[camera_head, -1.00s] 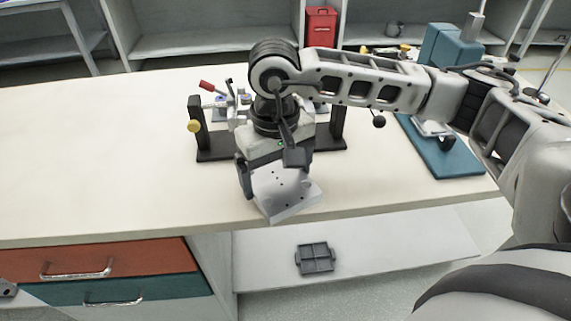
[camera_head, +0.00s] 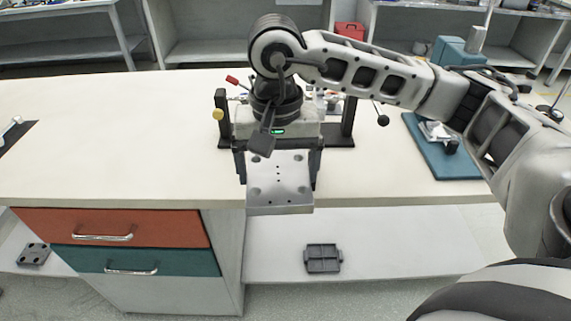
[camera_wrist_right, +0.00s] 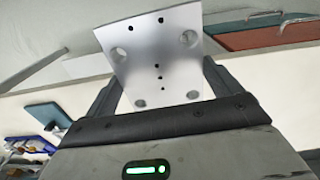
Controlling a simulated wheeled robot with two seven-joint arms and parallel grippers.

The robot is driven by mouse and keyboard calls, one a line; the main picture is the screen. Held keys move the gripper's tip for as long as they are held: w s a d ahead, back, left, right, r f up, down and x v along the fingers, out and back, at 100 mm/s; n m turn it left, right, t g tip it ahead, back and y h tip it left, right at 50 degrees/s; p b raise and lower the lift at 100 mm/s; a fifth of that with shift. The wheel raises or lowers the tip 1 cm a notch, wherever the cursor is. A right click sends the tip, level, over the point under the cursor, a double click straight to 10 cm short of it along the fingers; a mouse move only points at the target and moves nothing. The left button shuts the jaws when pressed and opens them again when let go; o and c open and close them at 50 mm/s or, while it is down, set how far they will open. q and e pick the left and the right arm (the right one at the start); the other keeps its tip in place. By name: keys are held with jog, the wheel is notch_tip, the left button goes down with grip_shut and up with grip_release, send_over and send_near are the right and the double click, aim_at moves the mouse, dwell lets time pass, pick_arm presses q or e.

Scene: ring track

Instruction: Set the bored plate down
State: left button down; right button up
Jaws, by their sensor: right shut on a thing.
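The bored plate (camera_head: 280,186) is a pale grey metal plate with several holes, in front of my right gripper (camera_head: 279,168) near the bench's front edge. My right gripper is shut on the plate, with one dark finger along each side of it. In the right wrist view the plate (camera_wrist_right: 160,62) stands out between the fingers of the gripper (camera_wrist_right: 163,88), its holes facing the camera. Whether the plate touches the bench top cannot be told. My left gripper is not in view.
A dark fixture (camera_head: 222,118) with posts stands behind my gripper. A blue-based machine (camera_head: 440,160) stands at the right. Below are red (camera_head: 110,228) and teal (camera_head: 135,262) drawer fronts, and a shelf with a dark grey tray (camera_head: 322,258).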

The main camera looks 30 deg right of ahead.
aim_at(288, 173)
jog(key=r+m, duration=0.2)
jog(key=m, duration=0.1)
jog(key=s+d+r+m, duration=0.1)
jog(key=r, duration=0.1)
jog(key=shift+w+d+r+m, duration=0.1)
jog(key=shift+d+m, duration=0.1)
jog(key=shift+m, duration=0.2)
jog(key=w+d+f, duration=0.2)
jog(key=w+f, duration=0.1)
jog(key=w+d+f+p, duration=0.1)
jog(key=w+d+f, duration=0.2)
jog(key=w, duration=0.1)
jog(key=w+d+f+p, duration=0.1)
jog(key=w+d+f, duration=0.2)
jog(key=w, duration=0.1)
jog(key=shift+f, duration=0.4)
jog(key=shift+f+p, duration=0.4)
jog(key=shift+f, duration=1.1)
